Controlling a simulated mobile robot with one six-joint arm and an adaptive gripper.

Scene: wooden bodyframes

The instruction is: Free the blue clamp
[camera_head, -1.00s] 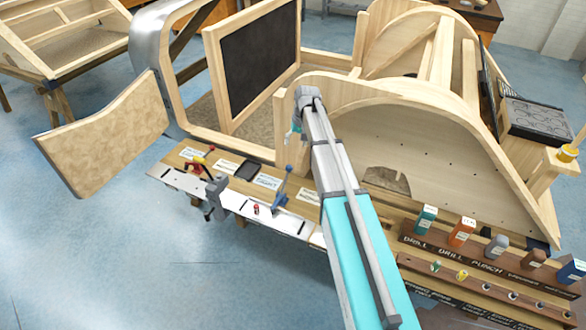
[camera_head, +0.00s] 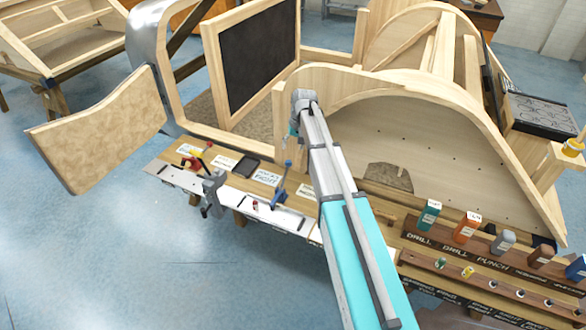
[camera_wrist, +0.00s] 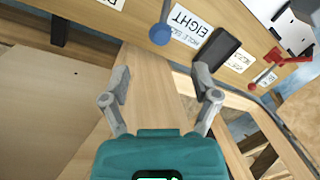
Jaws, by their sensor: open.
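The blue clamp (camera_head: 282,186) stands at the bench's front edge, with its blue handle upright over a white metal strip. In the wrist view its round blue knob (camera_wrist: 160,34) shows beyond my fingertips, near the "EIGHT" label; the lower part of the clamp is out of that view. My gripper (camera_wrist: 160,90) is open and empty, its two grey fingers spread wide, apart from the clamp. In the head view my arm hides most of the gripper, just above and right of the clamp.
A red clamp (camera_head: 196,160) and a grey clamp (camera_head: 213,192) stand left along the same strip. A black tray (camera_head: 245,164) lies behind. The wooden frame's curved panel (camera_head: 430,130) rises close to my arm. Tool blocks (camera_head: 466,228) line the bench at right.

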